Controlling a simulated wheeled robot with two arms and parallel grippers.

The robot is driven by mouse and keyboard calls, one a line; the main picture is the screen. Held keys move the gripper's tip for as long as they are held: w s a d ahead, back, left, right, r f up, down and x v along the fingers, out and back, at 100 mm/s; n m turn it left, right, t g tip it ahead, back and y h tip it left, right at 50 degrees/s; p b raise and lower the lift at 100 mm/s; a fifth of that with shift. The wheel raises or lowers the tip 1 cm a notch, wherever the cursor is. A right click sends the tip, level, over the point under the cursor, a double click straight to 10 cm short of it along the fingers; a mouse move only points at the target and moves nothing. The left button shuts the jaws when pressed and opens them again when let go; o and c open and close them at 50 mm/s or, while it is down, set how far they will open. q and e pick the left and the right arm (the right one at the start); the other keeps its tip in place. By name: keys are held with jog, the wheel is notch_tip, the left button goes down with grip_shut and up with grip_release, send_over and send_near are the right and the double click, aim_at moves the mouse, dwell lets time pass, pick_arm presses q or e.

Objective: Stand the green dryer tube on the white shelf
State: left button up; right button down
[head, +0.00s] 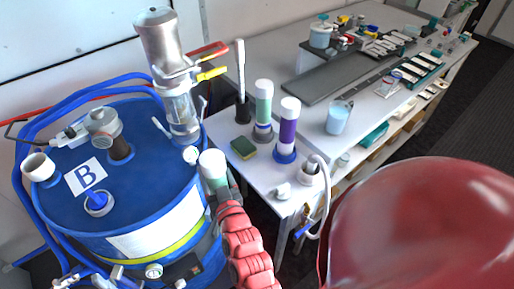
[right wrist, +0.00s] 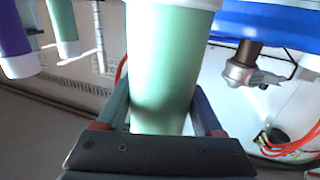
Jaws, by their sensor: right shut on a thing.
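The green dryer tube (right wrist: 165,60), with a white cap, is between the fingers of my right gripper (right wrist: 160,112) in the right wrist view. In the head view the white cap and a little green of the held tube (head: 214,168) show above my right gripper (head: 223,190), beside the blue drum. The white shelf (head: 262,172) is to the right of the held tube. A second green tube (head: 264,104) and a purple tube (head: 289,128) stand upright on it in dark and blue bases. The held tube's lower end is hidden. My left gripper is out of view.
The blue drum (head: 150,205) marked B is on the left, with a metal fitting (head: 163,50) rising from it. A blue-filled beaker (head: 338,118) stands farther right.

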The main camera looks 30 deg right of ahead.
jog(key=s+d+r+m+g+h, duration=0.2)
jog(key=d+m+h, duration=0.1)
jog(key=d+h, duration=0.3)
jog(key=w+d+f+p, duration=0.1)
jog(key=w+d, duration=0.1)
jog(key=d, duration=0.2)
jog(key=w+d+f+p, duration=0.1)
jog(key=w+d+f, duration=0.1)
jog(key=d, duration=0.3)
jog(key=w+d+f+y+p, duration=0.1)
jog(key=w+d+f, duration=0.1)
jog(key=w+d, duration=0.2)
jog(key=shift+d, duration=0.4)
jog(key=shift+f, duration=0.15)
jog(key=shift+f, duration=0.15)
grip_release()
